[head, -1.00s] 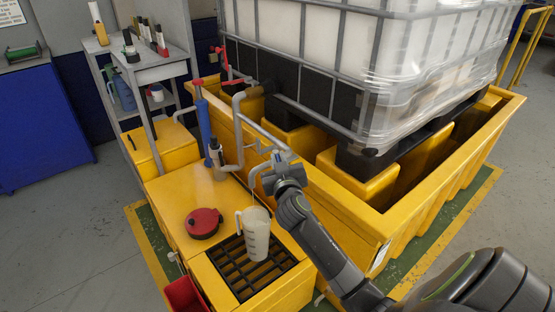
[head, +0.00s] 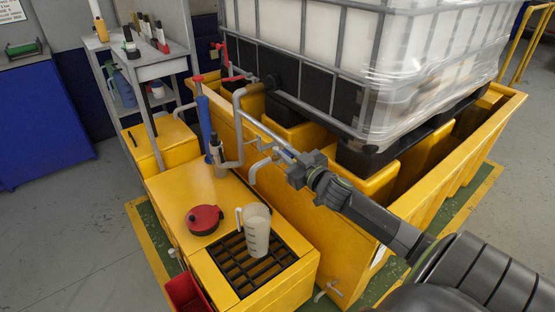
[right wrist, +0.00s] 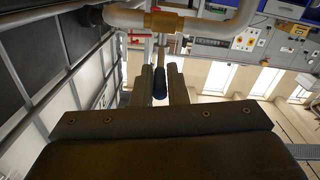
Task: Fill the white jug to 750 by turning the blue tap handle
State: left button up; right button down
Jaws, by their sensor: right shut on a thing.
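The white jug (head: 257,238) stands upright on a black grate below the bent grey spout (head: 262,164). The jug has dark scale marks, too small to read, and I cannot tell its level. No stream shows between spout and jug. My right gripper (head: 287,160) is at the pipe above and right of the jug. In the right wrist view, its two fingers (right wrist: 161,78) are shut on the blue tap handle (right wrist: 160,88), below a brass valve body (right wrist: 164,21). The handle is mostly hidden by the gripper in the head view. My left gripper is not in view.
The caged white tank (head: 350,45) and yellow bund wall (head: 335,215) are close to my right arm.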

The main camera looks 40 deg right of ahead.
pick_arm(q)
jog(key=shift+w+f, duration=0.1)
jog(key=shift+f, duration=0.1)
pick_arm(e)
jog(key=shift+d, duration=0.1)
jog(key=shift+r+y+b, duration=0.1)
jog(key=shift+y+b, duration=0.2)
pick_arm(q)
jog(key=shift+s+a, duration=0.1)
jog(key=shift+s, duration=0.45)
pick_arm(e)
jog(key=c, duration=1.4)
grip_release()
jog(key=shift+w, duration=0.1)
jog(key=shift+c, duration=0.2)
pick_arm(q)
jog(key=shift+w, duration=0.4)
